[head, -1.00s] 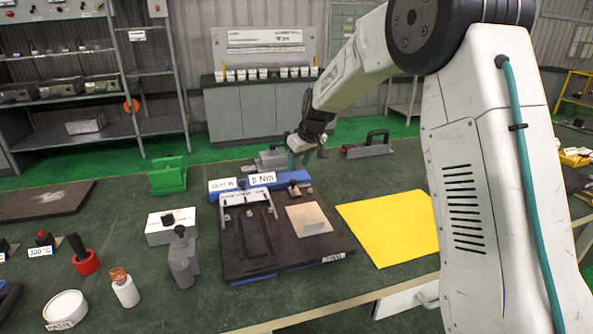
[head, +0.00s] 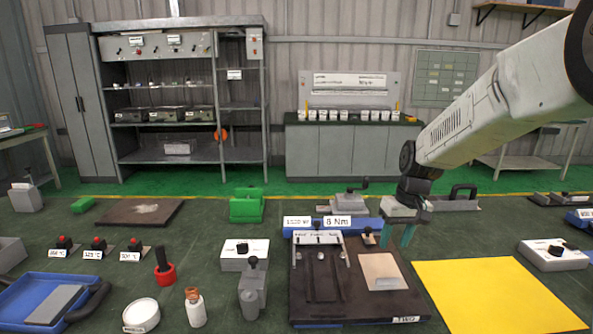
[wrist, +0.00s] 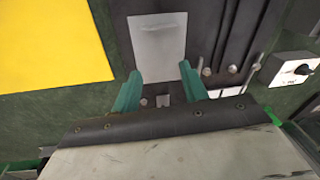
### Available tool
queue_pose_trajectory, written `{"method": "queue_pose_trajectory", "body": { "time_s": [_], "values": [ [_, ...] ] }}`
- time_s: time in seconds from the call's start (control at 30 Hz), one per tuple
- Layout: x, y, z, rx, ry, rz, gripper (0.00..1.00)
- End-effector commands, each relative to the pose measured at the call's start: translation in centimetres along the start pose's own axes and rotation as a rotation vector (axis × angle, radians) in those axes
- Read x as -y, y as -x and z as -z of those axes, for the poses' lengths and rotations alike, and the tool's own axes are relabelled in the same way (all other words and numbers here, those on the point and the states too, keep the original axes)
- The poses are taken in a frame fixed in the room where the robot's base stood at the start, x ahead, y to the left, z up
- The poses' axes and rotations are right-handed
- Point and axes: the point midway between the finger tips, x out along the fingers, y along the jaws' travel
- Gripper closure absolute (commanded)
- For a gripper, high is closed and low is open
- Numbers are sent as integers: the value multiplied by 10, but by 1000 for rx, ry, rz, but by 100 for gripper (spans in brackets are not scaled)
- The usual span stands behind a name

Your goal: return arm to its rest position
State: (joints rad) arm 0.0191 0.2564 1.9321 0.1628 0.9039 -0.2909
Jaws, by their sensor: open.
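My arm reaches in from the right in the head view. My gripper (head: 402,234) points down with teal fingers above the back right part of a dark fixture board (head: 315,305). In the wrist view the two fingers of my gripper (wrist: 167,92) stand apart with nothing held between them. A pale square plate (head: 381,271) lies on the board, and it also shows in the wrist view (wrist: 157,40) beyond the fingertips. A clamp bar (head: 318,238) with rods sits on the board's left part.
A yellow sheet (head: 495,295) lies right of the board. A grey upright tool (head: 252,290), a white box with a knob (head: 244,255) and a white bottle (head: 195,308) stand left. A green block (head: 246,207) and a blue block with a "8 Nm" label (head: 338,223) are behind.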

Motion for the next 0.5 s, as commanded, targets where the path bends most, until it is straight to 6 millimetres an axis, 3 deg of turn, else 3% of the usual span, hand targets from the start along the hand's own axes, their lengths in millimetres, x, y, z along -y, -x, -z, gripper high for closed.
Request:
{"method": "queue_pose_trajectory", "body": {
  "time_s": [0.2, 0.5],
  "values": [
    [21, 50, -105, 82, -85, -25, 56],
    [42, 90, -247, 121, -172, -84, 56]
  ]
}}
